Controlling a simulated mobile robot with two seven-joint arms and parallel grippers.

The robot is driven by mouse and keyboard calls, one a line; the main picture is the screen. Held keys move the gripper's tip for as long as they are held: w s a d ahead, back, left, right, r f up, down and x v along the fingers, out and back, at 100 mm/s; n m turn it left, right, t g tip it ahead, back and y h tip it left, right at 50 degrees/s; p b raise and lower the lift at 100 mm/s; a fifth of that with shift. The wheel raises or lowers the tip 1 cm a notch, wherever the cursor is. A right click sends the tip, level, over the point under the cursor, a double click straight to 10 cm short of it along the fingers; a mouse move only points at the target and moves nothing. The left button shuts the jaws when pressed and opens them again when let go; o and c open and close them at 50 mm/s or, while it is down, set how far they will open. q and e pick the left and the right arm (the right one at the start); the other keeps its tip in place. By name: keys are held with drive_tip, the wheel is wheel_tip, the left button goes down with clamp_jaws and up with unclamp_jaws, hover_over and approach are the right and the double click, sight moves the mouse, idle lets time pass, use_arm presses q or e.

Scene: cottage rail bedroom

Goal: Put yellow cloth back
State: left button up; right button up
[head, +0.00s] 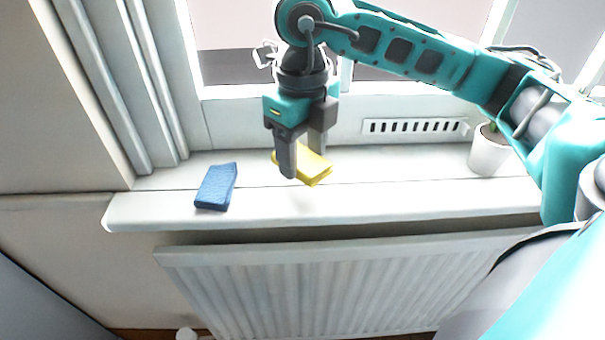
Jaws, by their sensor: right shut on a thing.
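A folded yellow cloth (317,168) is at the white windowsill (400,195), right of a folded blue cloth. My right gripper (300,165) points down and is shut on the yellow cloth, with its fingers hiding part of it. I cannot tell whether the cloth touches the sill or is just above it. My left gripper is not in the head view.
The blue cloth (216,187) lies on the sill to the left. A white plant pot (488,151) stands on the sill at the right, partly behind my arm. A white radiator (340,285) is below the sill. The window frame (225,120) rises behind.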

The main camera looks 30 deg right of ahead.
sight(302, 170)
wheel_tip(302, 170, down, 4)
drive_tip(key=shift+b, duration=0.3)
drive_tip(key=shift+f, duration=0.45)
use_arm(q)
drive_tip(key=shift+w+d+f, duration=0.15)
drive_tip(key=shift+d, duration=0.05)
use_arm(e)
drive_tip(key=o, duration=1)
drive_tip(key=shift+r, duration=0.15)
drive_tip(key=shift+r, duration=0.3)
wheel_tip(302, 170, up, 11)
drive_tip(key=shift+f+p, duration=0.1)
drive_tip(key=shift+p, duration=0.9)
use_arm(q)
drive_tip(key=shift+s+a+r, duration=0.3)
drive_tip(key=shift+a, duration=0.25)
use_arm(e)
drive_tip(key=shift+r, duration=0.4)
